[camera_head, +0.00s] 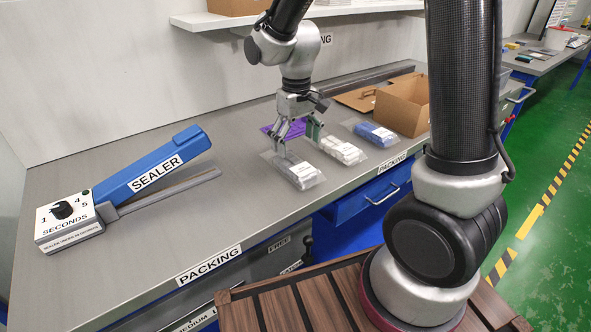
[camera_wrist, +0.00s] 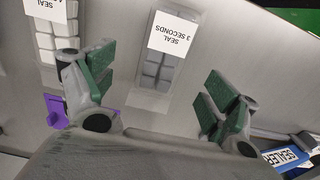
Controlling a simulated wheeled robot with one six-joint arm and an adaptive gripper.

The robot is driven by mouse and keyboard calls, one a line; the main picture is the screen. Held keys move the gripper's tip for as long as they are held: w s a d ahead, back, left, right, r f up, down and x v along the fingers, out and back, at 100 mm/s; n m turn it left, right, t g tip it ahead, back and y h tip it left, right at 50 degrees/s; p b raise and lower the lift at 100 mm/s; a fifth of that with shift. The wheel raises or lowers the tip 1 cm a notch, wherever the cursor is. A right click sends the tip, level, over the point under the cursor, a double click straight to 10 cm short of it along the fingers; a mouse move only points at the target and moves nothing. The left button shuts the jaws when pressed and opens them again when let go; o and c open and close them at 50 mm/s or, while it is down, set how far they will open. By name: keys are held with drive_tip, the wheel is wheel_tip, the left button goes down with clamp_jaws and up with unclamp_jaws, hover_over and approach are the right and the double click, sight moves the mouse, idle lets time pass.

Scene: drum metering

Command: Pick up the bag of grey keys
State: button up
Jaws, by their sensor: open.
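The bag of grey keys (camera_head: 293,169) is a clear pouch with a white label, lying flat near the front of the packing bench. In the wrist view it (camera_wrist: 160,76) lies between and beyond my fingertips, its label reading "SEAL 3 SECONDS". My gripper (camera_head: 298,143) is open and empty, pointing down above and slightly behind this bag. Its green-padded fingers (camera_wrist: 160,86) also show in the wrist view, apart from the bag.
A bag of white keys (camera_head: 338,149) lies just right of the grey one, then a bag of blue keys (camera_head: 374,133). A purple object (camera_head: 291,130) is partly hidden behind my gripper. The blue sealer (camera_head: 155,170) stands left; an open cardboard box (camera_head: 403,106) stands right.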

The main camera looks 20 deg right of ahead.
sight(296, 164)
drive_tip(key=f, duration=0.7)
drive_tip(key=shift+s+a, duration=0.2)
drive_tip(key=shift+s, duration=0.05)
drive_tip(key=shift+c, duration=0.3)
drive_tip(key=shift+r, duration=0.1)
drive_tip(key=c, duration=1.2)
